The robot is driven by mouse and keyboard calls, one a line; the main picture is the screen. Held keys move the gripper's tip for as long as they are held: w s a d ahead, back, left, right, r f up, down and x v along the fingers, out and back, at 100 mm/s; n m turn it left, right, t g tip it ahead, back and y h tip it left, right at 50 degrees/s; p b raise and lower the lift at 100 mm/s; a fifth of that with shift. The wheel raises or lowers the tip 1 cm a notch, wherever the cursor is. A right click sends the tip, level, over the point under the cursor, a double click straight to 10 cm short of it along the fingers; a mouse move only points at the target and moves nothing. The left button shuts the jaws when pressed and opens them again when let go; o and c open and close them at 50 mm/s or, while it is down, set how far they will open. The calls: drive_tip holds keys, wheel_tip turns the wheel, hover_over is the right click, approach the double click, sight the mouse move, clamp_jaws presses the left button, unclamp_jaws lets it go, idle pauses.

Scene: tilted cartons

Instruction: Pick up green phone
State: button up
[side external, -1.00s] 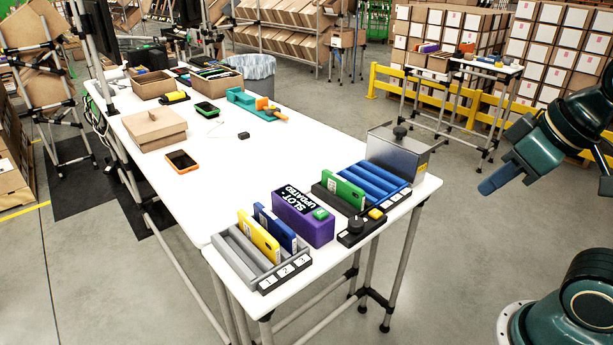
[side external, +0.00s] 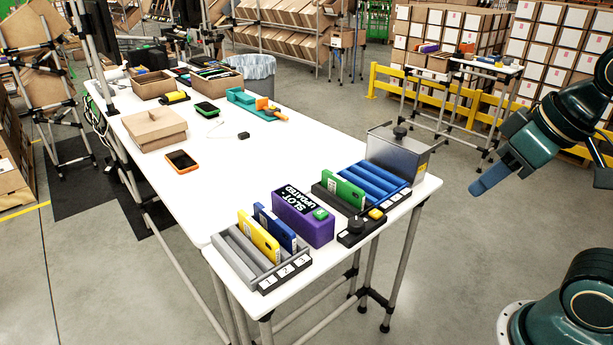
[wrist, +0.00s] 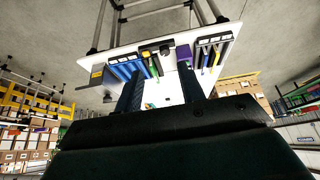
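My gripper (side external: 488,179) is in the air right of the table, well apart from the phone. In the wrist view my gripper (wrist: 162,80) has its two fingers spread with nothing between them.
A purple box (side external: 304,217) stands left of the phone, and a grey rack (side external: 237,258) with yellow (side external: 259,236) and blue (side external: 275,228) phones beyond it. A metal box (side external: 398,155) stands right of the rack. A black knob panel (side external: 358,230) is in front.

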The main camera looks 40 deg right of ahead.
drive_tip(key=w+d+r+g, duration=0.15)
drive_tip(key=w+r, duration=0.25)
drive_tip(key=w, duration=0.7)
drive_tip(key=g, duration=0.4)
hover_over(342, 179)
wheel_tip(342, 179, down, 14)
drive_tip(key=shift+r, duration=0.25)
drive_tip(key=shift+w, duration=0.1)
drive_tip(key=shift+f, duration=4.3)
